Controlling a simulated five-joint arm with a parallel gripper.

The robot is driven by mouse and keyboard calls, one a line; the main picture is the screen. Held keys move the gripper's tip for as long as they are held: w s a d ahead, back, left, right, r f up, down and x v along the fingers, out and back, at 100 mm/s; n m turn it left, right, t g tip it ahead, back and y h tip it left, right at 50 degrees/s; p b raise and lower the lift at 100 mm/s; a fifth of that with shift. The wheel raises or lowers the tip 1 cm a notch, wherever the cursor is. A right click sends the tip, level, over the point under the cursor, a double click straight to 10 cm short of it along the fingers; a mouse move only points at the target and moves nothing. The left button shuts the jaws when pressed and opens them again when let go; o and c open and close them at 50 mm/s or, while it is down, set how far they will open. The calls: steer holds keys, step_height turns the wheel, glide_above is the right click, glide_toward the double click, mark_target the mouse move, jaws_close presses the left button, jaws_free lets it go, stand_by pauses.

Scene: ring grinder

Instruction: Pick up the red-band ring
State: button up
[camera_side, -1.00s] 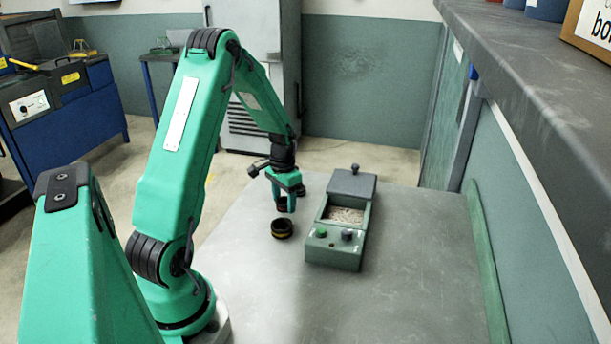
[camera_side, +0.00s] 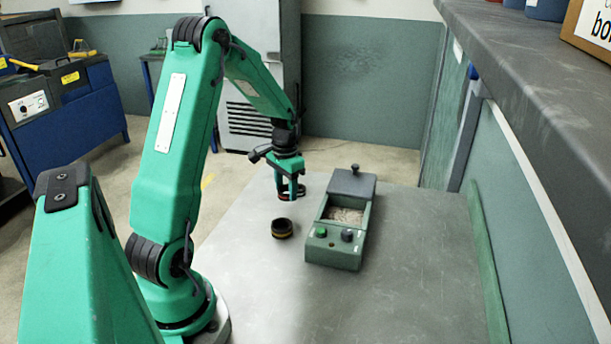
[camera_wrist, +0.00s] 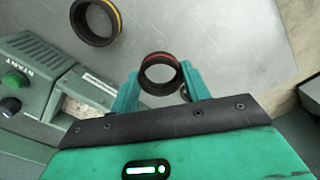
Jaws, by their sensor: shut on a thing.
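The red-band ring is a black ring with a thin red stripe. In the wrist view the red-band ring (camera_wrist: 160,58) sits between the two green fingers of my gripper (camera_wrist: 158,82). My gripper is shut on it. In the side view my gripper (camera_side: 290,192) holds the red-band ring (camera_side: 299,190) near the far edge of the table, and it appears raised a little above the surface. Part of the ring is hidden by the fingers there.
A black ring with a yellow band (camera_side: 282,229) lies nearer on the grey table (camera_side: 370,310); it also shows in the wrist view (camera_wrist: 78,20). The table's right side is clear.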

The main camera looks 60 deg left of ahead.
steer(key=w+d+r, duration=0.1)
steer(key=d+r, duration=0.5)
steer(key=d, duration=0.4)
steer(key=shift+d, duration=0.15)
steer(key=shift+w, duration=0.15)
glide_above(343, 219)
step_height(343, 219, down, 2)
steer(key=shift+f, duration=0.25)
steer(key=shift+f, duration=0.15)
stand_by(0.3)
steer(key=shift+f, duration=2.3)
